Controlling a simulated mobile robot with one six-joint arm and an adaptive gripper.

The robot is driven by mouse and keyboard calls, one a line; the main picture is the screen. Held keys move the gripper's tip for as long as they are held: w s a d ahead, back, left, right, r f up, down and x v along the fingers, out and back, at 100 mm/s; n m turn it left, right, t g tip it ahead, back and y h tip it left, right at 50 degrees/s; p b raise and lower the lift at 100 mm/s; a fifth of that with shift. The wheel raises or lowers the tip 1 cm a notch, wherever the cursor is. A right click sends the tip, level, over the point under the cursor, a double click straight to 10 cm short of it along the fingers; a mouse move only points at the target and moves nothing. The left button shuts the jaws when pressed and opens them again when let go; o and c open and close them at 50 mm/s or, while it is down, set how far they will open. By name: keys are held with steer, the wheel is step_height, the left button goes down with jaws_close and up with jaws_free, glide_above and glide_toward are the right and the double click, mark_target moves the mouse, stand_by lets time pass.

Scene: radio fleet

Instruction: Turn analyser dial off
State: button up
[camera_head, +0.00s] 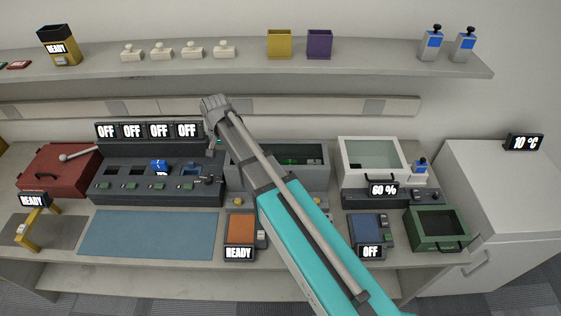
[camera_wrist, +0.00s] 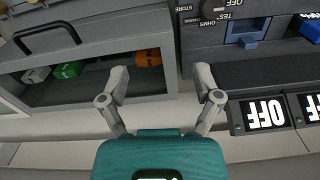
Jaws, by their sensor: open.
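The analyser (camera_head: 110,190) is a dark grey console with several slots and OFF displays (camera_head: 159,130) above it. Its black dial (camera_head: 208,180) is at the right end of the front. In the wrist view, which looks upside down, the dial (camera_wrist: 209,8) is cut by the top edge, beside the labels STORE, TEST and OFF. Its setting cannot be told. My gripper (camera_wrist: 162,76) is open and empty, apart from the dial. In the head view my gripper (camera_head: 213,141) is near the analyser's right end, its fingers partly hidden by my arm.
A grey glass-topped box (camera_head: 318,179) stands right of the analyser; the wrist view shows green, white and orange items inside. A blue item (camera_head: 159,167) sits in an analyser slot. A shelf (camera_head: 370,60) runs above. A blue mat (camera_head: 150,235) lies clear in front.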

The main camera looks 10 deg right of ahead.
steer(key=s+d, duration=0.3)
steer(key=d, duration=0.6)
steer(key=s+d+n, duration=0.1)
steer(key=s+d, duration=0.2)
steer(key=d, duration=0.6)
steer(key=shift+s+n, duration=0.3)
steer(key=shift+s, duration=0.1)
steer(key=shift+f, duration=0.1)
steer(key=s+d+f+n+b, duration=0.1)
steer(key=s+d+f+b, duration=0.2)
steer(key=s+d, duration=0.5)
steer(key=shift+s, duration=0.2)
steer(key=shift+a, duration=0.1)
stand_by(0.6)
